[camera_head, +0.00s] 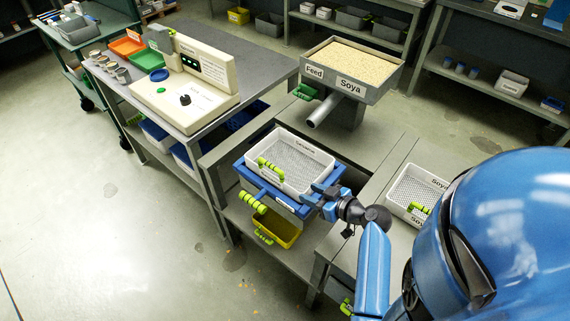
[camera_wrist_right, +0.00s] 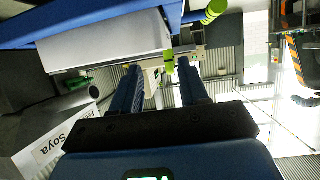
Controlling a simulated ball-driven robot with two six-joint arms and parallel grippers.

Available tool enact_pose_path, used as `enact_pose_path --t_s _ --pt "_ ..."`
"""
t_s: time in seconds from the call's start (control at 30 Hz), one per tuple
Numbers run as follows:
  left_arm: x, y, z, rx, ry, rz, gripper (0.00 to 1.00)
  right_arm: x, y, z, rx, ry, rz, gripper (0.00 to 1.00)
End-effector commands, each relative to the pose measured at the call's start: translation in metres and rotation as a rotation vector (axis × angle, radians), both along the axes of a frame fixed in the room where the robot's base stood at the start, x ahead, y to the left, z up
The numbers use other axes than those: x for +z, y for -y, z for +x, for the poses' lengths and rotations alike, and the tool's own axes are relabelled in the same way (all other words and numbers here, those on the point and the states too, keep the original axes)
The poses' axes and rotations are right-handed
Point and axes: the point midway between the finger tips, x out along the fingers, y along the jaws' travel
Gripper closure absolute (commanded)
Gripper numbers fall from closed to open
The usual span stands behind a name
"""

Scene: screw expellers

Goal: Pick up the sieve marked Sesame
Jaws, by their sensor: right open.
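The white sieve (camera_head: 308,168) with a mesh floor sits in a blue frame (camera_head: 238,168) at the centre. The small label on its far rim is too blurred to read surely. It has a lime-green handle (camera_head: 268,168) on its left side. My right gripper (camera_head: 316,196) is beside its right front corner. In the right wrist view my gripper (camera_wrist_right: 160,80) is open, with two blue fingers apart. A lime-green grip (camera_wrist_right: 169,62) shows between them; I cannot tell its depth. The sieve's pale wall (camera_wrist_right: 105,45) is close by. My left gripper is out of view.
Another white sieve marked Soya (camera_head: 410,190) lies on the right bench. A Soya feed hopper (camera_head: 350,65) stands behind, its spout pointing toward the front left. A yellow tray (camera_head: 277,229) is below the blue frame. A bench with a cream machine (camera_head: 190,90) stands left. The front-left floor is clear.

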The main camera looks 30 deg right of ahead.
Motion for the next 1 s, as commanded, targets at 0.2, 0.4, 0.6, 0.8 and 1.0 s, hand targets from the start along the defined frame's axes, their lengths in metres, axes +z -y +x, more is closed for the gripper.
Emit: enact_pose_path --t_s 0.2,0.4,0.6,0.8,1.0 --pt "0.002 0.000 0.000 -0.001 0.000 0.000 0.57 -0.001 0.002 0.003 0.055 0.011 0.010 0.56" --pt "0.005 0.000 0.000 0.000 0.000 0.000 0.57 -0.010 -0.009 0.026 0.061 0.012 0.010 0.56" --pt "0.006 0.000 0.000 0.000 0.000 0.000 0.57 -0.017 -0.015 0.041 0.057 0.012 0.008 0.56" --pt "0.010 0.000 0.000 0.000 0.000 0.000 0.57 -0.017 -0.020 0.051 0.058 0.012 0.009 0.56" --pt "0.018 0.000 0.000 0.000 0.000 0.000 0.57 -0.021 -0.031 0.075 0.059 0.010 0.010 0.56"
